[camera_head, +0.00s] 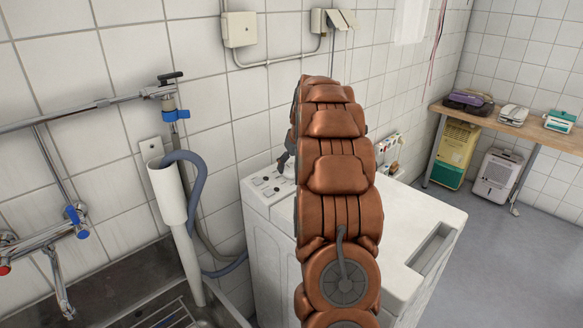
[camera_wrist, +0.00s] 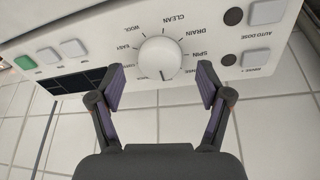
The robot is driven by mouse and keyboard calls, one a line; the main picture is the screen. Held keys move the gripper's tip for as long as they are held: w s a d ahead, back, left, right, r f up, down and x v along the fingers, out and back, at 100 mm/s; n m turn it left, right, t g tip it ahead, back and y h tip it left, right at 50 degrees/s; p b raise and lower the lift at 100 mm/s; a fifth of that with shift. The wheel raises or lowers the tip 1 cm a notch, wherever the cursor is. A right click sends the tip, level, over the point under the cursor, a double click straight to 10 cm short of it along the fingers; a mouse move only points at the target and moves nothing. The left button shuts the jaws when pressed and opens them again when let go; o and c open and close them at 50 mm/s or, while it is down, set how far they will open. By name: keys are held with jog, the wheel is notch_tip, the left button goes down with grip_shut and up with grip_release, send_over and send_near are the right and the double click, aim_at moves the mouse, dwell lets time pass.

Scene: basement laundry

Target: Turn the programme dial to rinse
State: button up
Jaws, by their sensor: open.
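The round white programme dial (camera_wrist: 158,56) sits on the washing machine's white control panel (camera_wrist: 110,42), which appears upside down in the wrist view. Around it I read EASY, WOOL, CLEAN, DRAIN and SPIN; I cannot make out a rinse label. A small dark mark shows at the dial's lower edge. My gripper (camera_wrist: 160,86) is open, its two fingers apart on either side of the dial's lower part, with nothing held. I cannot tell whether they touch the panel. In the head view the panel (camera_head: 268,187) shows at the machine's back left, and my arm hides most of the gripper.
The washing machine (camera_head: 270,240) stands against the tiled wall, beside a metal sink (camera_head: 110,300) with a drain pipe (camera_head: 180,230) and taps. More buttons flank the dial, including AUTO DOSE (camera_wrist: 265,12). A wooden bench (camera_head: 540,133) with appliances stands at right. The floor between is clear.

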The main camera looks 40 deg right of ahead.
aim_at(290, 171)
jog(key=shift+x, duration=1.2)
jog(key=shift+c, duration=0.3)
jog(key=c, duration=1.1)
